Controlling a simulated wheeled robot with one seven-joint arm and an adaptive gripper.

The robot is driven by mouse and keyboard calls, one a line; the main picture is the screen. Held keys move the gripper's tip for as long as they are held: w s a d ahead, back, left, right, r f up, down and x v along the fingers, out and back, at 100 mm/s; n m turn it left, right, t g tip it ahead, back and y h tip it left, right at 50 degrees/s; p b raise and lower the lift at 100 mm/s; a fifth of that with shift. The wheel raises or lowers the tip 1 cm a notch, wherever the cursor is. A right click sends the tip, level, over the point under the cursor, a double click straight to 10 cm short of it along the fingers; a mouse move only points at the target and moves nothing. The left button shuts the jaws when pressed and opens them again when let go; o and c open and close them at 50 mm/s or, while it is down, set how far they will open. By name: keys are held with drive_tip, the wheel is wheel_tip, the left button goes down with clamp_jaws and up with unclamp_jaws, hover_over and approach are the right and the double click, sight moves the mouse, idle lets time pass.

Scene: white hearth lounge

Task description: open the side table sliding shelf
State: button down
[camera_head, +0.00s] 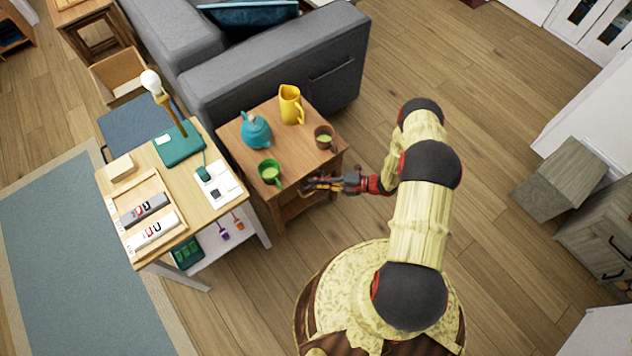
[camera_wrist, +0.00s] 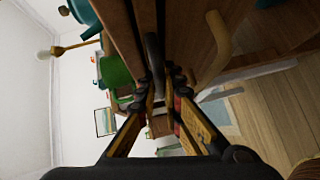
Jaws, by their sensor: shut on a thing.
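The brown wooden side table (camera_head: 238,134) stands beside the grey sofa, and its front edge also shows in the wrist view (camera_wrist: 122,30). My gripper (camera_head: 312,185) is at the table's front, just below the tabletop edge. In the wrist view my gripper (camera_wrist: 160,85) is shut on a dark bar-like handle (camera_wrist: 153,48) just under the top. A tan curved handle (camera_wrist: 218,45) shows on a brown panel lower down. How far the sliding shelf stands out cannot be told, as my gripper and the tabletop hide it.
On the side table stand a teal teapot (camera_head: 256,131), a yellow pitcher (camera_head: 291,106), a green mug (camera_head: 269,172) and a brown cup (camera_head: 324,138). A desk (camera_head: 143,178) with a lamp stands close on the left.

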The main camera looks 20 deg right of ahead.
drive_tip(key=shift+s, duration=0.15)
drive_tip(key=s+d, duration=0.3)
drive_tip(key=s, duration=0.6)
drive_tip(key=s+d, duration=0.3)
drive_tip(key=s, duration=0.6)
drive_tip(key=shift+w, duration=0.1)
drive_tip(key=c, duration=2.2)
unclamp_jaws()
drive_tip(key=v, duration=1.2)
